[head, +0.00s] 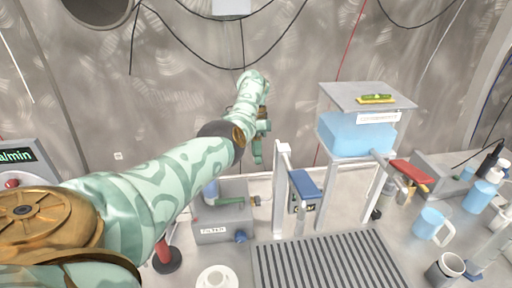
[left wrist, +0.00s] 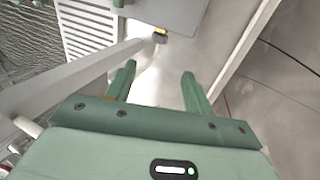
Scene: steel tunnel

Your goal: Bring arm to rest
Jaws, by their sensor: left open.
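My left arm (head: 165,185), pale green with darker wavy bands, reaches from the lower left toward the back wall in the head view. Its left gripper (head: 259,148) is at the far end, in front of the wall and above the grey filter box. In the left wrist view my left gripper (left wrist: 158,72) shows two green fingers spread apart with nothing between them. My right gripper is in neither view.
A grey filter box (head: 222,236) stands below the left gripper. To its right are a white post (head: 281,190), a slatted drain grille (head: 325,262) and a raised tank of blue liquid (head: 350,137). A blue mug (head: 428,224) stands at the right.

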